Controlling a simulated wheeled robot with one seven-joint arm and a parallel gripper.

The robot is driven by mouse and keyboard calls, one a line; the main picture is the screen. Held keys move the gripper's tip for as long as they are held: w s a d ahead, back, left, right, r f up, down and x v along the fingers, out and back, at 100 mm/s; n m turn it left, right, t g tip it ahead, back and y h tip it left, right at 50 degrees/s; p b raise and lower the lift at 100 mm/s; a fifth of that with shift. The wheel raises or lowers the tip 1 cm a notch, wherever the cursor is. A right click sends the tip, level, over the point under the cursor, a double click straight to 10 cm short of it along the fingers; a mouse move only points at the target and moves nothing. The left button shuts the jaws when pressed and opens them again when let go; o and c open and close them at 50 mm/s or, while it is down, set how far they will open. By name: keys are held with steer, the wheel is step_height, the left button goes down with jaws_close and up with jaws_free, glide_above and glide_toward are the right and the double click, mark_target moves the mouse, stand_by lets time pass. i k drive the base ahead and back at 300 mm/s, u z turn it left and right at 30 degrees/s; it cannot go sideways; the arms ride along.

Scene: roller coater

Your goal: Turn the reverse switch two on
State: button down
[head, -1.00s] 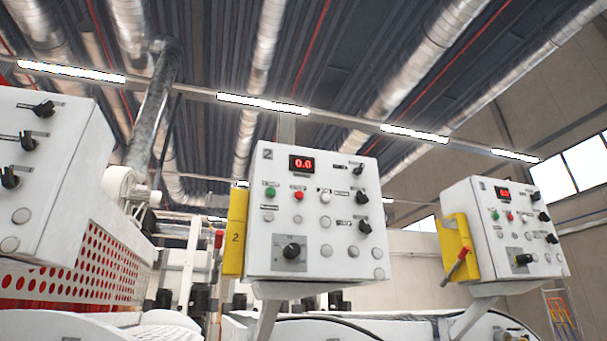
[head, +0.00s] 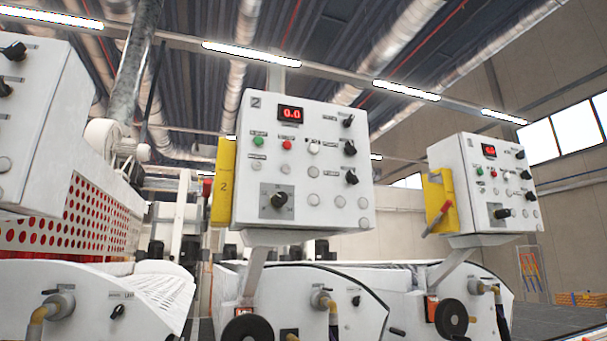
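The control panel marked 2 (head: 330,232) is a white box in the middle of the head view, with a red display (head: 290,114) reading 0.0. On its right side are three black rotary switches: an upper one (head: 348,121), a middle one (head: 350,147) and a lower one (head: 352,177). Their labels are too small to read, so I cannot tell which is the reverse switch. A larger black knob (head: 278,200) sits on a grey plate at the lower left. A green button (head: 258,140) and a red button (head: 287,144) are above it. My gripper is not in view.
A similar panel (head: 465,228) with a yellow side holder (head: 436,190) stands to the right. Part of another panel (head: 45,130) is at the left edge. White machine housings with handwheels (head: 248,328) and hoses fill the space below the panels.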

mark_target(350, 149)
steer(key=k, duration=1.3)
steer(key=z, duration=0.65)
steer(key=i, duration=1.75)
steer(key=u, duration=0.65)
